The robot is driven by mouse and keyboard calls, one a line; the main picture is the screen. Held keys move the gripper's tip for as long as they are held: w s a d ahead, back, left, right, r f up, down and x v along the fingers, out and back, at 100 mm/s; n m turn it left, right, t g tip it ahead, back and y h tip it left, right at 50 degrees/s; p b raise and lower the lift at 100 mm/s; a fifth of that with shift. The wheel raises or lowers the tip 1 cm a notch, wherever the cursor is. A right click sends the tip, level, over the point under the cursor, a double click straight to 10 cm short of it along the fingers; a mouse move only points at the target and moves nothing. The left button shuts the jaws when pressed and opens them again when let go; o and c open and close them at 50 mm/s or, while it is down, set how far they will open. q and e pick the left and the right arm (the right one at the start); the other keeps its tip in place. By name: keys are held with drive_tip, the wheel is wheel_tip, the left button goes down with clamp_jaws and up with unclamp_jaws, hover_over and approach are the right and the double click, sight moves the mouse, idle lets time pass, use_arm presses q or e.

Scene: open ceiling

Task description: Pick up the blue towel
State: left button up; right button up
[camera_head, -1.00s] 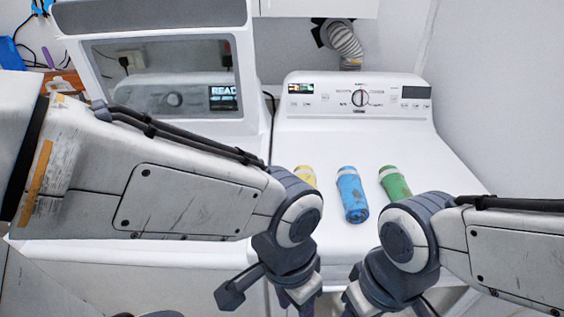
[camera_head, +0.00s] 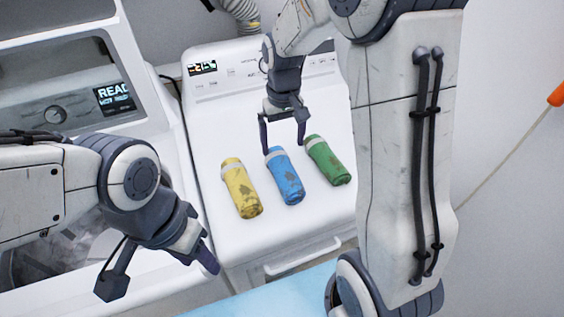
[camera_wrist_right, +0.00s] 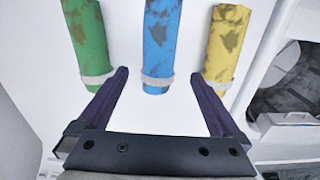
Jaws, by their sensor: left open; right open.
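The blue towel (camera_head: 286,178) is rolled up with a pale band near one end. It lies on the white machine top between the yellow and green rolls. My right gripper (camera_head: 284,146) is open at the banded far end of the blue towel. In the right wrist view, the blue towel (camera_wrist_right: 160,45) lies ahead, between the lines of the two open fingers (camera_wrist_right: 172,72), with its banded end nearest. Nothing is between the fingers' bases. My left gripper (camera_head: 212,262) is at the lower left, away from the towels, with its fingers partly hidden.
A yellow rolled towel (camera_head: 241,190) lies left of the blue one and a green rolled towel (camera_head: 328,162) lies right. They also flank it in the right wrist view. The machine's control panel (camera_head: 232,79) rises behind. A second machine with an open front stands at left.

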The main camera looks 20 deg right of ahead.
sight(284, 167)
wheel_tip(284, 167, down, 5)
drive_tip(key=shift+d+r, duration=0.1)
drive_tip(key=shift+r, duration=0.1)
drive_tip(key=shift+s+f+p, duration=0.15)
drive_tip(key=shift+f+p, duration=0.4)
drive_tip(key=shift+f, duration=0.8)
drive_tip(key=shift+s+f+p, duration=0.15)
drive_tip(key=shift+f+p, duration=0.35)
drive_tip(key=shift+f, duration=0.85)
drive_tip(key=c, duration=1.3)
